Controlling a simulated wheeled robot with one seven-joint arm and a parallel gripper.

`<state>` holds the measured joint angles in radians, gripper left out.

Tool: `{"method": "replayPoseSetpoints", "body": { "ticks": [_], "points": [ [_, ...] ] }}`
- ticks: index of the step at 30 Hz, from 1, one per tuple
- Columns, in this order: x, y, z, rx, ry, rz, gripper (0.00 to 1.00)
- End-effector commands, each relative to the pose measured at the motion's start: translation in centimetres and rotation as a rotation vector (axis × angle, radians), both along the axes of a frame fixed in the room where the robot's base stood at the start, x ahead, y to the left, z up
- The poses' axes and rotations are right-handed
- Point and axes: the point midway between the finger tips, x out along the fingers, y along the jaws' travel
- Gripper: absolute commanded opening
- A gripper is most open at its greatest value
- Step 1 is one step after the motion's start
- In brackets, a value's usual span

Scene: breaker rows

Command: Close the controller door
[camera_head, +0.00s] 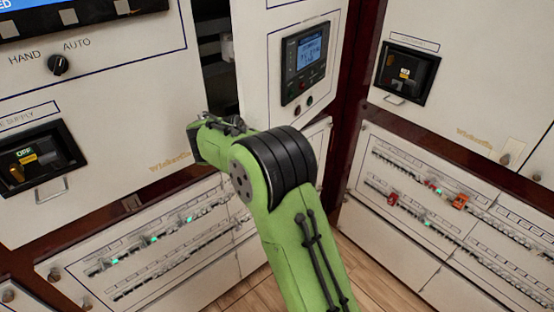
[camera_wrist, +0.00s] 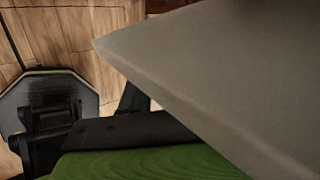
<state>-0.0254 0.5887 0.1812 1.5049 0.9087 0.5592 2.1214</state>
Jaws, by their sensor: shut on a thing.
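The controller door (camera_head: 262,75) is a white panel with a dark controller and lit screen (camera_head: 307,60). It stands ajar, with a dark gap (camera_head: 213,50) along its left side showing the cabinet's inside. My green arm reaches up to the door's lower left, and its wrist hides most of the gripper in the head view. In the wrist view the door is a large grey slab (camera_wrist: 225,75), with its edge against the dark fingers of my gripper (camera_wrist: 137,115). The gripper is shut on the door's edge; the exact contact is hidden.
A white cabinet panel with a HAND/AUTO knob (camera_head: 59,65) stands left of the gap. Breaker rows (camera_head: 150,245) run below it. Another cabinet with a dark breaker window (camera_head: 405,72) and more breaker rows (camera_head: 440,195) stands at the right. Wood floor (camera_head: 365,275) shows between them.

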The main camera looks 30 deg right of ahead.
Motion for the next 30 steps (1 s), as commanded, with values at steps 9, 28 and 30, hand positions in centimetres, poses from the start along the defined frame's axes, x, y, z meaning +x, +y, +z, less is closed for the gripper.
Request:
{"method": "replayPoseSetpoints", "body": {
  "ticks": [9,28,30],
  "points": [
    [0.39,0.47,-0.40,0.006,0.011,-0.016,0.00],
    [0.43,0.29,-0.16,0.003,0.004,-0.017,0.55],
    [0.37,0.48,0.17,0.002,0.002,-0.016,0.55]
  ]
}}
